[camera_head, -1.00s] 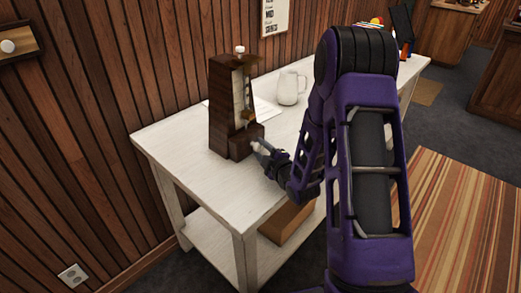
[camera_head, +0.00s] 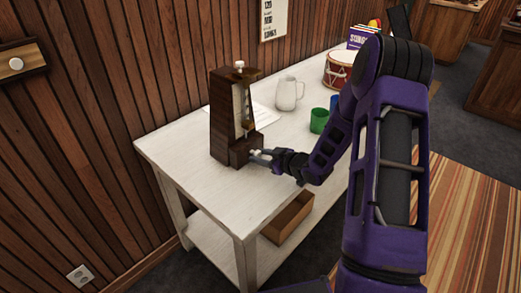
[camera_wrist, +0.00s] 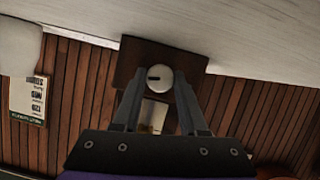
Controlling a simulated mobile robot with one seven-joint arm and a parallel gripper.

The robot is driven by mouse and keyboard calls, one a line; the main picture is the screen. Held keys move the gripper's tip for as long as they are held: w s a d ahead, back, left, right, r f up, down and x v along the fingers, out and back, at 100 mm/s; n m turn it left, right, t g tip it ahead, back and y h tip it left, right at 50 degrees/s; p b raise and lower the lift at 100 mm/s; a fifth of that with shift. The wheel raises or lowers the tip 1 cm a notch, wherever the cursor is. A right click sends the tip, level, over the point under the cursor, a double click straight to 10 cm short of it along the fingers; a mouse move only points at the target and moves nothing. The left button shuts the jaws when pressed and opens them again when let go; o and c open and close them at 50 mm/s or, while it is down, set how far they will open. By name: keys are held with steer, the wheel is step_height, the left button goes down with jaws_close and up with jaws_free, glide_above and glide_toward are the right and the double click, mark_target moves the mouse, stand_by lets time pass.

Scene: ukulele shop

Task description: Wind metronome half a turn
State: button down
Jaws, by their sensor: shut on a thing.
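The metronome (camera_head: 222,125) is a dark brown wooden tapered case with a pale scale front, upright on the white table (camera_head: 190,180). In the wrist view its case (camera_wrist: 135,60) appears with the table at the top of the picture. My gripper (camera_head: 258,155) reaches the right side of its base. In the wrist view my gripper (camera_wrist: 158,90) has a finger on either side of a round white winding knob (camera_wrist: 159,77) and is shut on it. A short dark mark on the knob lies about level in the picture. The finger contact is partly hidden in the head view.
A white mug (camera_head: 288,93), a green cup (camera_head: 319,121), a blue cup (camera_head: 335,102) and a red drum (camera_head: 338,70) stand farther back on the table. A sheet of paper lies behind the metronome. The table's front left is clear. An open box (camera_head: 288,218) sits below.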

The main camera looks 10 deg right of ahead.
steer(key=m+y+p, duration=0.1)
steer(key=p, duration=0.1)
steer(key=m+g+p, duration=0.1)
steer(key=m+p, duration=0.1)
steer(key=shift+w+d+r+y, duration=0.1)
steer(key=shift+d+r+y, duration=0.1)
steer(key=shift+y, duration=0.2)
steer(key=m+y, duration=0.1)
steer(key=m+g+y, duration=0.1)
steer(key=m, duration=0.1)
steer(key=shift+f+p, duration=0.3)
steer(key=m+y, duration=0.1)
steer(key=m, duration=0.1)
steer(key=m+y+b, duration=0.1)
steer(key=m, duration=0.1)
steer(key=shift+w+d+f+g, duration=0.1)
steer(key=shift+f+g, duration=0.1)
steer(key=shift+g, duration=0.1)
steer(key=m+y+b, duration=0.2)
steer(key=m, duration=0.2)
steer(key=shift+m, duration=0.3)
steer(key=shift+c, duration=2.3)
jaws_free()
steer(key=v, duration=1.7)
steer(key=shift+d+f+b, duration=0.15)
steer(key=shift+f+b, duration=0.2)
steer(key=shift+f, duration=0.05)
